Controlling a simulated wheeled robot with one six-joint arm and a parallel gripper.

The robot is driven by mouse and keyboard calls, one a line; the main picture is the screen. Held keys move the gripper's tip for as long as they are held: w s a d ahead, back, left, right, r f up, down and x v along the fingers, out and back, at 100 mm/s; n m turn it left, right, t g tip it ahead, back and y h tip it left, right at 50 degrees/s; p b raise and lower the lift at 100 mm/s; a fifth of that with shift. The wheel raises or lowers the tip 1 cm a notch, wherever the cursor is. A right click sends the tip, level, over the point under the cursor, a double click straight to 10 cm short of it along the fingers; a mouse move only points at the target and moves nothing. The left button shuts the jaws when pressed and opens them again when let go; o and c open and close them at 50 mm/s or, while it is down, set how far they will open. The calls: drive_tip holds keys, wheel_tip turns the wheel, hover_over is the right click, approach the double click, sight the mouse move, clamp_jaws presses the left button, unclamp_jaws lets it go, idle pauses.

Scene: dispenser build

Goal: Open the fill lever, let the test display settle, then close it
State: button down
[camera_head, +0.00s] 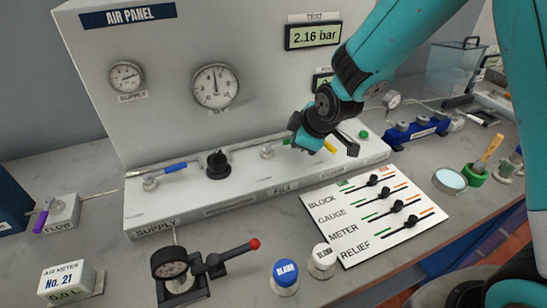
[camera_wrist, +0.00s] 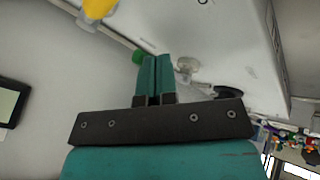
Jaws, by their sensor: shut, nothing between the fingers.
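The fill valve (camera_head: 268,151) stands on the white ledge behind the FILL label. Its green lever (camera_head: 286,141) points right, partly hidden by my gripper (camera_head: 302,143). My gripper is shut and empty, with its fingers close to the lever; I cannot tell whether they touch. In the wrist view, the shut fingers (camera_wrist: 155,65) lie between the green lever end (camera_wrist: 138,57) and the pale valve body (camera_wrist: 187,65). The test display (camera_head: 313,36) reads 2.16 bar.
A yellow lever (camera_head: 330,147) is just right of my gripper. A black knob (camera_head: 217,163) and blue lever (camera_head: 175,168) stand left on the ledge. A second display (camera_head: 322,82) is mostly behind my arm. A slider card (camera_head: 375,210) lies in front.

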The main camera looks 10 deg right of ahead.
drive_tip(key=shift+w+d, duration=0.1)
drive_tip(key=shift+w, duration=0.45)
drive_tip(key=shift+w+d, duration=0.1)
idle(0.3)
drive_tip(key=shift+s, duration=0.2)
drive_tip(key=s, duration=0.1)
drive_tip(key=s+r, duration=0.1)
drive_tip(key=s, duration=0.2)
drive_tip(key=shift+d+r, duration=0.35)
drive_tip(key=shift+d, duration=0.05)
drive_tip(key=s+d+r+b, duration=0.1)
drive_tip(key=s+d+r, duration=0.2)
drive_tip(key=r, duration=0.4)
drive_tip(key=shift+s+d+r, duration=0.15)
drive_tip(key=shift+d+r, duration=0.1)
drive_tip(key=shift+d, duration=0.15)
